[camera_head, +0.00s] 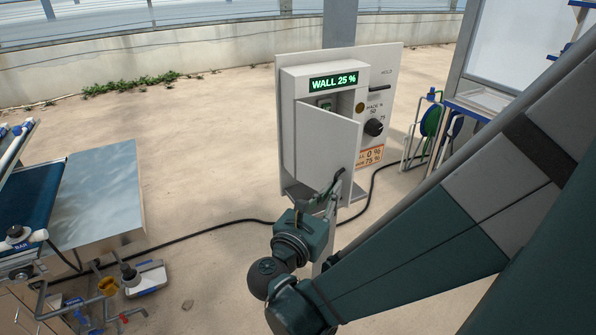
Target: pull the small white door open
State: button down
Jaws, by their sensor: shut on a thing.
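The small white door (322,146) is on the front of a white control box (292,82) in the head view. The door stands partly open, swung out toward the camera, and part of the box's inside with a small green part shows above and behind it. My gripper (339,181) is at the door's lower right edge. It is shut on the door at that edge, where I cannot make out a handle. The green display above the door reads "WALL 25 %".
A panel with a black knob (374,127) and an orange-white label (370,155) stands right of the door. A black cable (222,226) crosses the floor. A hose reel (431,120) stands at right, a conveyor (40,195) and metal table (100,195) at left.

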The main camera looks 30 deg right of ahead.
jog(key=w+a+b, duration=0.1)
jog(key=w+a, duration=0.2)
jog(key=a, duration=0.8)
jog(key=shift+w+a+b, duration=0.15)
jog(key=shift+b, duration=0.25)
jog(key=c, duration=2.6)
grip_release()
jog(key=shift+w, duration=0.15)
jog(key=shift+o, duration=0.2)
jog(key=shift+s, duration=0.2)
jog(key=shift+s+a, duration=0.1)
jog(key=shift+a, duration=0.05)
jog(key=v, duration=1.1)
jog(key=shift+a, duration=0.25)
